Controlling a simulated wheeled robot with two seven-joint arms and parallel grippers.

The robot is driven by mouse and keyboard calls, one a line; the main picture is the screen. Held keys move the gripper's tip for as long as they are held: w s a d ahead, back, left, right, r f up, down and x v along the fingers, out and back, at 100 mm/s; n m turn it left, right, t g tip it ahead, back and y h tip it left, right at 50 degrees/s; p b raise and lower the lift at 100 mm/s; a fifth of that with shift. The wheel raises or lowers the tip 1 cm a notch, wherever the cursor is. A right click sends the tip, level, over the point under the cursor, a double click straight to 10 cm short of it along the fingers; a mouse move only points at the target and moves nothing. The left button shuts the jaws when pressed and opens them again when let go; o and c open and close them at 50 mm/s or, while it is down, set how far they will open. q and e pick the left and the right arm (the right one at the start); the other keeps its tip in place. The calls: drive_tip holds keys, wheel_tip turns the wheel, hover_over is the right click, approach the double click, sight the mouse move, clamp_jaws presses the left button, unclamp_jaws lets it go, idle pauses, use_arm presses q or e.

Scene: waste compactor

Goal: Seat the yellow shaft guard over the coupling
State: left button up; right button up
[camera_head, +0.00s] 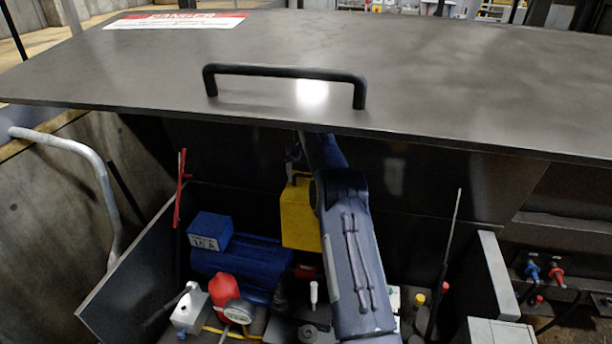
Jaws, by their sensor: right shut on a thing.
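The yellow shaft guard (299,220) hangs upright under the raised lid, right of the blue motor (235,264). A dark handle shows at its top. My right gripper (293,176) is at that handle, shut on the guard; its fingertips are small and dark here. My right arm covers the guard's right side. I cannot make out the coupling clearly; dark and red parts show below the guard. Whether the guard touches anything below cannot be told. My left gripper is not in view.
The grey lid (420,95) with a black handle (285,72) overhangs the bay. A red rod (181,175) stands at left. A red part with a gauge (226,292) and a white valve block (189,310) sit in front. A thin black rod (447,250) stands at right.

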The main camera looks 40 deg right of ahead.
drive_tip(key=shift+f+b, duration=9.7)
drive_tip(key=shift+f, duration=8.35)
drive_tip(key=o, duration=1.8)
drive_tip(key=shift+o, duration=0.8)
drive_tip(key=shift+f, duration=0.25)
wheel_tip(320, 180, up, 8)
